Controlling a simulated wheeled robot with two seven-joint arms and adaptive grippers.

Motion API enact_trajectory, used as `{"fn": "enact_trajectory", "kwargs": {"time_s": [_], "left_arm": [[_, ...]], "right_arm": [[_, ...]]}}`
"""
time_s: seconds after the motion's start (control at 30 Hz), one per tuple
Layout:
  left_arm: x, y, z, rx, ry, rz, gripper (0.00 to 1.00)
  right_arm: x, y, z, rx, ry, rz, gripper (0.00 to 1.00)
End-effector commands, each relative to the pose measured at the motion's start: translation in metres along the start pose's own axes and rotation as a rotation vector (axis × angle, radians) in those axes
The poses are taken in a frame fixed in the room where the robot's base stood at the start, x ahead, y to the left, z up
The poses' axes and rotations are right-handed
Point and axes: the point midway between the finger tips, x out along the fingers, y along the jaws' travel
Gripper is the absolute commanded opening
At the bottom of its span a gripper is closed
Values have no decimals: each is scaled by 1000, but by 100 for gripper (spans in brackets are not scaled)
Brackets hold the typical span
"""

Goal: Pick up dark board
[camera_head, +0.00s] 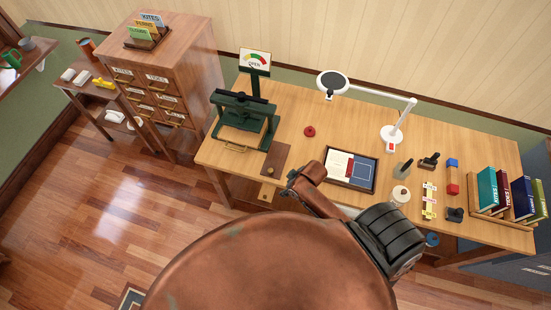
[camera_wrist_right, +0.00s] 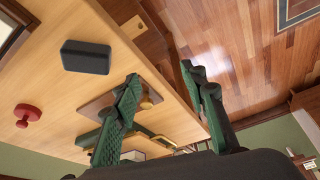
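The dark brown board (camera_head: 276,158) lies flat on the wooden table near its front edge, right of the green press. In the right wrist view the board (camera_wrist_right: 97,106) is partly hidden by one finger, and a brass knob (camera_wrist_right: 146,105) shows at its table-edge end. My right gripper (camera_head: 292,181) is in front of the board at the table edge in the head view. In the wrist view the right gripper (camera_wrist_right: 160,78) is open and empty, its green fingers spread, with the knob end visible between them. My left gripper is not in view.
The green press (camera_head: 243,122) stands left of the board. A framed tray (camera_head: 350,169) lies to the right and a red knob-like object (camera_head: 309,131) behind. A black block (camera_wrist_right: 86,56) sits near the board in the wrist view. Floor in front is clear.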

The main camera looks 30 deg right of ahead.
Motion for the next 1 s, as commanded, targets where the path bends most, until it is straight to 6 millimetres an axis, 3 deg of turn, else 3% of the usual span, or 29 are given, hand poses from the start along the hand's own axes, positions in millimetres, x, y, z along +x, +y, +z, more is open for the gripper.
{"fn": "enact_trajectory", "kwargs": {"time_s": [0.2, 0.53, 0.67, 1.0], "left_arm": [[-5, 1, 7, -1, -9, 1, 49], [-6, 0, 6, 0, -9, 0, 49], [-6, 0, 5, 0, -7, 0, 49], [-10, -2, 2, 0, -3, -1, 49]], "right_arm": [[8, 12, -42, -139, 12, -58, 39], [30, 51, -88, -261, 24, -108, 39], [37, 58, -96, -276, 26, -118, 39], [71, 56, -95, -275, 27, -119, 39]]}}
